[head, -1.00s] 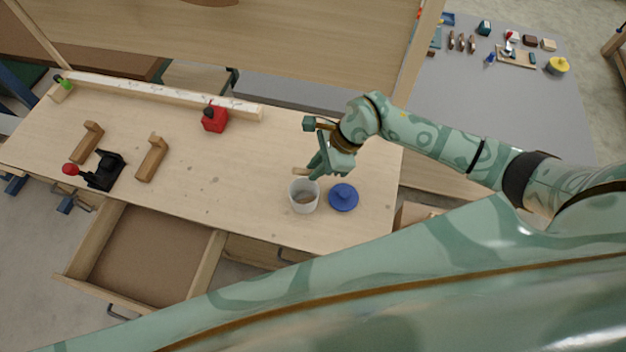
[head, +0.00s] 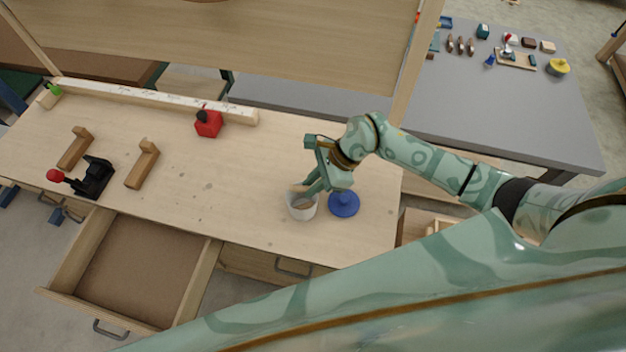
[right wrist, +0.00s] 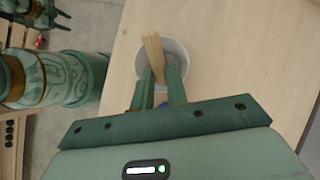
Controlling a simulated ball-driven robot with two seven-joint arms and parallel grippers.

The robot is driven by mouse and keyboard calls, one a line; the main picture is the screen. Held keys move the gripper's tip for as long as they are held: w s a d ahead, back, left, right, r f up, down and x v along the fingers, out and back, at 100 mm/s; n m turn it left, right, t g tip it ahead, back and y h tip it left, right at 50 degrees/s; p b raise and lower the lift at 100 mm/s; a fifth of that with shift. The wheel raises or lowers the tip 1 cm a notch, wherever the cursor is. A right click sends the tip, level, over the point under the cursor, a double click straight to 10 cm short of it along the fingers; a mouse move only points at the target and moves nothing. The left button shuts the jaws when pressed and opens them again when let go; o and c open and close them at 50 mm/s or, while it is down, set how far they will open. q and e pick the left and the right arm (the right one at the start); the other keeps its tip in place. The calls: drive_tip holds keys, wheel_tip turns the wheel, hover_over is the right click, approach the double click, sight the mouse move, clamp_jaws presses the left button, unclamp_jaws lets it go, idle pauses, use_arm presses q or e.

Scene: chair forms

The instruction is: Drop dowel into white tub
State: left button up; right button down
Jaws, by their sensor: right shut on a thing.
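The white tub (head: 301,209) stands upright on the wooden bench. It also shows in the right wrist view (right wrist: 183,52). My right gripper (head: 307,188) is over the tub and shut on a light wooden dowel (right wrist: 153,57). The dowel juts from between the fingertips across the tub's opening. Whether the dowel touches the rim I cannot tell. In the head view the dowel (head: 299,187) is small and partly covered by the fingers. My left gripper does not show.
A blue lid-like piece with a knob (head: 344,204) lies just right of the tub. A red block (head: 208,124), a black clamp with a red knob (head: 93,178) and two wooden brackets stand farther left. An open drawer (head: 140,265) juts from the bench front. The bench middle is clear.

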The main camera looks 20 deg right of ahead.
idle(0.4)
drive_tip(key=c, duration=1.3)
unclamp_jaws()
wheel_tip(320, 180, up, 8)
drive_tip(key=p, duration=0.6)
drive_tip(key=shift+s+f, duration=0.1)
drive_tip(key=shift+f, duration=0.05)
